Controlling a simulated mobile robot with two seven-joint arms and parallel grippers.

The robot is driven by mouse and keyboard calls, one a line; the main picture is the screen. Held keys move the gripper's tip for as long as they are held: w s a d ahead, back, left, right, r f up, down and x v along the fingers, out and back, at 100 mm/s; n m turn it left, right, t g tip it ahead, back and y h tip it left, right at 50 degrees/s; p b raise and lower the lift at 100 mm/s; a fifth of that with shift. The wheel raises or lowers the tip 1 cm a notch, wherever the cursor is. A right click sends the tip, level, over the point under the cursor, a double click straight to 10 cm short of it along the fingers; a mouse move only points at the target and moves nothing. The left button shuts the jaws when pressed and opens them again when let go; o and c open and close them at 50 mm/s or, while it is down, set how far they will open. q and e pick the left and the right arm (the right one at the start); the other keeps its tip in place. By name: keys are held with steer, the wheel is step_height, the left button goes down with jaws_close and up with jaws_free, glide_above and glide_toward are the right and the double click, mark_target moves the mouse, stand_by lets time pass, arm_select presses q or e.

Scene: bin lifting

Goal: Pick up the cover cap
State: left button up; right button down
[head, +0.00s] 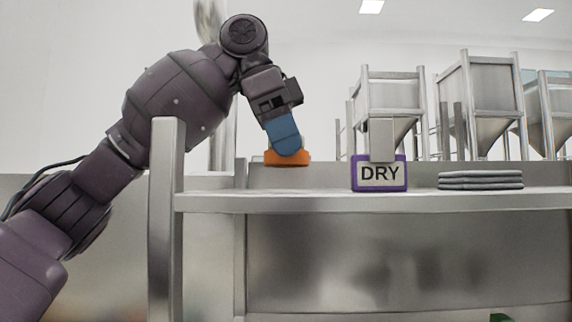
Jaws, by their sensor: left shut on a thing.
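An orange piece (272,158), which looks like the cover cap, is low and wide and shows just below the blue fingers of my left gripper (287,152). My left arm comes in from the left, rises over the shelf post and bends down to it. The left gripper is shut on the orange cap, with the fingers covering its middle. The cap shows at the height of the shelf's back edge; I cannot tell whether it touches anything below. My right gripper is not in view.
A metal shelf (300,202) spans the front, with an upright post (166,220) at its left end. A purple-framed DRY sign (380,186) and a stack of grey folded cloths (480,181) are on it. Steel hoppers (393,97) stand behind. Shelf space left of the sign is clear.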

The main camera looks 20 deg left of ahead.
arm_select(q)
step_height(320, 180, up, 16)
stand_by(0.8)
